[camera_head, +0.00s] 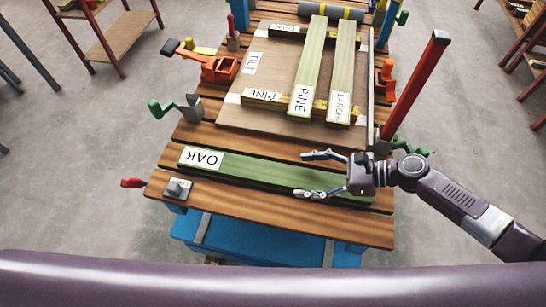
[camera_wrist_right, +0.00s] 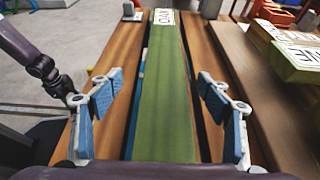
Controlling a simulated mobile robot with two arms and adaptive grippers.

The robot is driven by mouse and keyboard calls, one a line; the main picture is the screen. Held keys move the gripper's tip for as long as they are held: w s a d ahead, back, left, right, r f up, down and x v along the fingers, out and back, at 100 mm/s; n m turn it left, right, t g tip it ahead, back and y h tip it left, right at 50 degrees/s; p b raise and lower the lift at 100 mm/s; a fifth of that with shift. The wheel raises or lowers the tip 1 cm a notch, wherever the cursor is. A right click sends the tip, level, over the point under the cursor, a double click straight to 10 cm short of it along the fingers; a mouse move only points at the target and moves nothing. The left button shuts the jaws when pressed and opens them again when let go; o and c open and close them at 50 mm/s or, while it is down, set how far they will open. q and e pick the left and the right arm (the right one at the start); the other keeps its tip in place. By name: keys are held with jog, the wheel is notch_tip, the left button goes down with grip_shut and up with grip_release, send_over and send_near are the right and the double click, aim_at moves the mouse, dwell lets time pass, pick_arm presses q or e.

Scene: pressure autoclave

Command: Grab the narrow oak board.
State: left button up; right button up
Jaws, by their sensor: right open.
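The narrow oak board (camera_head: 255,172) is a long green plank with a white OAK label. It lies across the front of the wooden workbench and also shows in the right wrist view (camera_wrist_right: 165,90). My right gripper (camera_head: 318,174) is open and empty over the board's right part. Its two fingers, in the right wrist view (camera_wrist_right: 160,112), stand apart on either side of the board. Whether they touch it I cannot tell. At the left of the wrist view is a purple arm of mine, seemingly the left one with part of its gripper (camera_wrist_right: 58,82); its fingers are not clear.
Behind lies a brown panel (camera_head: 235,113) bearing boards labelled PINE (camera_head: 308,65) and LARCH (camera_head: 342,75), with another OAK-labelled piece at the back. A red bar clamp (camera_head: 415,88) rises beside the right arm. A grey block (camera_head: 178,188) sits at the front left.

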aim_at(274, 172)
jog(key=shift+w+a, duration=0.2)
jog(key=x, duration=0.2)
jog(key=shift+a+f, duration=0.1)
jog(key=shift+a, duration=0.25)
jog(key=x, duration=0.3)
jog(key=shift+w+a+f+p, duration=0.15)
jog(key=shift+w+f+p, duration=0.15)
jog(key=shift+w+f, duration=0.05)
jog(key=shift+a+f, duration=0.15)
jog(key=shift+a, duration=0.15)
jog(key=c, duration=1.8)
pick_arm(q)
jog(key=s, duration=0.2)
jog(key=shift+s+r, duration=0.3)
pick_arm(e)
jog(key=shift+w+a, duration=0.1)
grip_shut()
